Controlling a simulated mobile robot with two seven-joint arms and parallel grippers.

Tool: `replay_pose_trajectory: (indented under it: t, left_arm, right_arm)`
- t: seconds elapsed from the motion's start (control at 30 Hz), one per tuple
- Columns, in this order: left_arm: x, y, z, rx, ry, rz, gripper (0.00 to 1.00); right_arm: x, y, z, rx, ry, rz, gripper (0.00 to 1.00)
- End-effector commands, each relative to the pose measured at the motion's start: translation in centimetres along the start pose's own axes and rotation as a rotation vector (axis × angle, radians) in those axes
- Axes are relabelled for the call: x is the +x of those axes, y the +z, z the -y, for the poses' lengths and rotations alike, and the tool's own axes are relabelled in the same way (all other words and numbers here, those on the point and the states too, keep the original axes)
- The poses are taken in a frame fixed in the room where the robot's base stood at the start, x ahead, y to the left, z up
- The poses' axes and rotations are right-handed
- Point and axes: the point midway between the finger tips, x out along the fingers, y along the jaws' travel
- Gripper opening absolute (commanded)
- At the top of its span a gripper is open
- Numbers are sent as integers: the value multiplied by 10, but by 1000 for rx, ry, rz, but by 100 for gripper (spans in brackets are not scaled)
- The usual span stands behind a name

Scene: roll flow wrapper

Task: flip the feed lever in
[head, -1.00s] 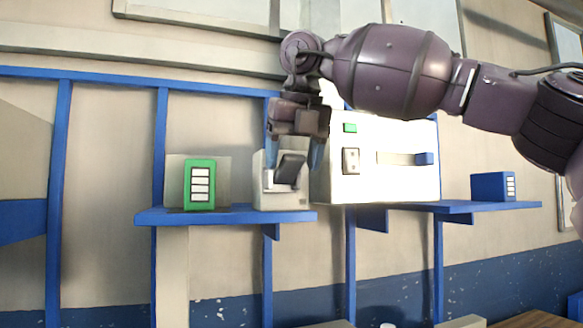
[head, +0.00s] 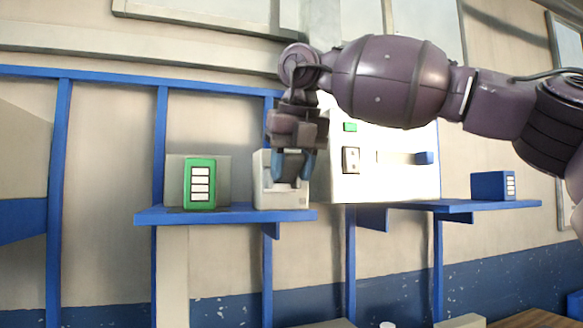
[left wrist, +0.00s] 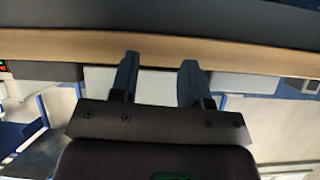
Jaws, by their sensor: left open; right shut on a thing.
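The small white feed unit (head: 263,190) stands on the left blue shelf, with a recess in its front. The dark feed lever (head: 292,167) sits in that recess and is mostly hidden by my right gripper. My right gripper (head: 293,180) points down in front of the unit, its blue fingertips shut around the lever, one on either side. My left gripper (left wrist: 160,62) is open and empty in the left wrist view, its two fingers apart; it does not show in the head view.
A large white machine (head: 380,185) with a green button, a switch and a blue slider stands right of the unit. A green box (head: 199,184) is to the left, and a blue box (head: 490,187) is on the right shelf (head: 455,207).

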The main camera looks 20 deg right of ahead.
Motion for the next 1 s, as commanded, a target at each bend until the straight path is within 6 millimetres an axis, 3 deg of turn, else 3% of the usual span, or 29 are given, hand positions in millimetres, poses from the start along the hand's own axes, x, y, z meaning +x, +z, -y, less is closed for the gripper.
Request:
replay_pose_trajectory:
  t: [0.53, 1.0]
  left_arm:
    - [18, 21, -3, 1, 1, -6, 43]
    - [49, 86, -10, 3, 8, 36, 43]
  right_arm:
    - [10, -6, 1, 1, 1, 115, 0]
    - [29, -12, 1, -1, 1, 419, 0]
